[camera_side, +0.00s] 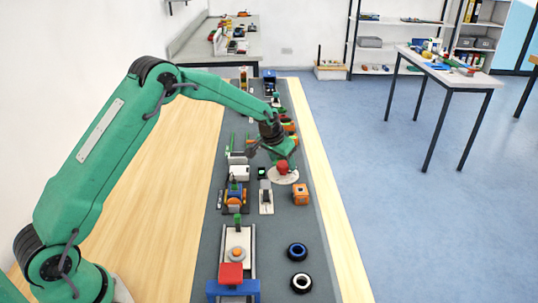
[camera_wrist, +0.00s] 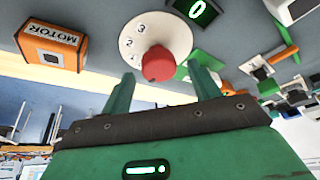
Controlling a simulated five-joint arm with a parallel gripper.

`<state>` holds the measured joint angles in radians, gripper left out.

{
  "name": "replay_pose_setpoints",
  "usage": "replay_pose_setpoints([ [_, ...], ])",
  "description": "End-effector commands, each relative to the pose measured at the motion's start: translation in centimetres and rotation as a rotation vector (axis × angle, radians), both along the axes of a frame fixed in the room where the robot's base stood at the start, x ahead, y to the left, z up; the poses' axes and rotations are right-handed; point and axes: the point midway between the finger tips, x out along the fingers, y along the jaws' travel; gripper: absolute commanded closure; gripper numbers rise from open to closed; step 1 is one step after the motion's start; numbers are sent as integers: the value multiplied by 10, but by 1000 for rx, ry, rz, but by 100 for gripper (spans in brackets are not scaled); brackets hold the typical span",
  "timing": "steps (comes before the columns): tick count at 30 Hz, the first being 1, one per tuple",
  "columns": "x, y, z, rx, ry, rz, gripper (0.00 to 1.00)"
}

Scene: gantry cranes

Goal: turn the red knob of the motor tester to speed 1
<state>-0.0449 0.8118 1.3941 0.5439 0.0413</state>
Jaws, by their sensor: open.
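The red knob (camera_wrist: 158,64) stands on a round white dial plate (camera_wrist: 172,30) with small numbers along its edge. In the side view the knob (camera_side: 282,168) is just under my gripper (camera_side: 280,153). A small black display (camera_wrist: 198,11) beside the dial shows a green 0. In the wrist view my gripper (camera_wrist: 163,82) is open, with its two green fingers apart and the knob between and just beyond their tips. I cannot tell whether either finger touches the knob. An orange box marked MOTOR (camera_wrist: 52,46) sits to the left of the dial.
The dial stands on a long grey mat (camera_side: 270,240) crowded with small models. The orange motor box (camera_side: 301,194) is near the mat's right edge. Two black wheels (camera_side: 298,252) and a blue gantry with a red block (camera_side: 231,274) are toward the front.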

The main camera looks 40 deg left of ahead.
Motion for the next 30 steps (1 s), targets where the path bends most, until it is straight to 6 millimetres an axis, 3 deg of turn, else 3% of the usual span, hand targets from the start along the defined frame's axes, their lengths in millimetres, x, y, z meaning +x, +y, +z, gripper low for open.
replay_pose_setpoints([
  [14,4,0,-8,0,-1,0,39],
  [21,3,0,-8,0,-1,0,83],
  [30,3,1,-8,23,4,-56,83],
])
